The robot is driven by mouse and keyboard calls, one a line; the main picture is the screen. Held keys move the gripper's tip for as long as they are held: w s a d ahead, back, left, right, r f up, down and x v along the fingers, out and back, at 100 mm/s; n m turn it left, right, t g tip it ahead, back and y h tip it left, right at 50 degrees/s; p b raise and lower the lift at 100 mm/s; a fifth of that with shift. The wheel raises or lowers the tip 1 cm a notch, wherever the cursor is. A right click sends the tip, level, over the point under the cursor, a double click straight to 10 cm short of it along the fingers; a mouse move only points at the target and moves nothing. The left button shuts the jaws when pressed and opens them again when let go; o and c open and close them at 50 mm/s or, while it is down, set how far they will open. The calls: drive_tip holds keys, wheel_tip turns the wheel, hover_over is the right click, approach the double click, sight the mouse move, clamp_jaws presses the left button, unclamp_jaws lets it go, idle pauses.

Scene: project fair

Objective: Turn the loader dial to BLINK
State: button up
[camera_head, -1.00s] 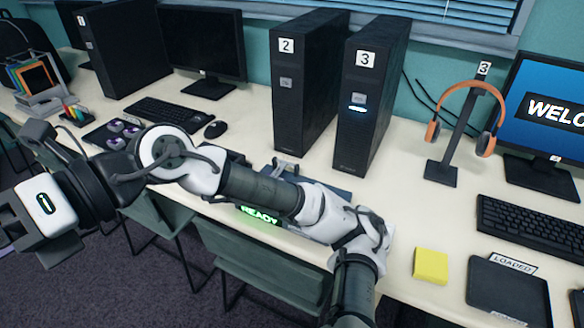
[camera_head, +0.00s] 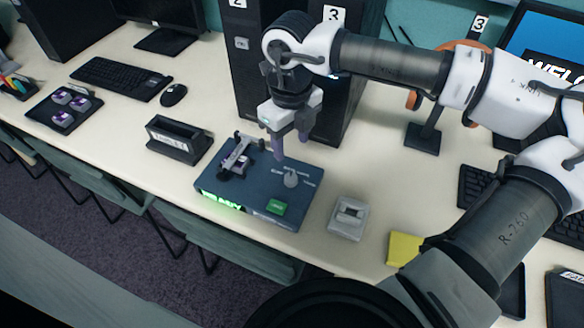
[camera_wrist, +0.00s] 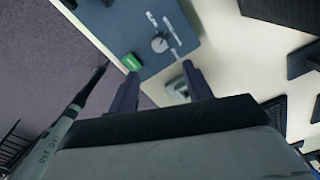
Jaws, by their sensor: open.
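The loader (camera_head: 250,208) is a flat blue-grey box on the desk, with a lit green READY display (camera_head: 222,203) on its front edge and a green button (camera_head: 276,207). Its dial (camera_head: 291,179) is a small grey knob on the right part of the top, with labels around it too small to read. In the wrist view the dial (camera_wrist: 159,44) shows beyond the fingertips. My gripper (camera_head: 291,150) is open and empty, pointing down above the back of the loader, apart from the dial. In the wrist view its two fingers (camera_wrist: 158,70) are spread.
A clamp-like fixture (camera_head: 236,158) stands on the loader's left part. A small grey device (camera_head: 348,217) sits right of the loader, a dark holder (camera_head: 178,140) left. Tower 3 (camera_head: 345,100) stands close behind my gripper. A headphone stand (camera_head: 424,137) is to the right.

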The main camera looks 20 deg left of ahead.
sight(291, 178)
wheel_tip(291, 178, down, 11)
drive_tip(key=shift+a+f+p, duration=0.1)
drive_tip(key=shift+f+p, duration=0.05)
drive_tip(key=shift+p, duration=0.4)
drive_tip(key=shift+c, duration=0.4)
drive_tip(key=c, duration=0.9)
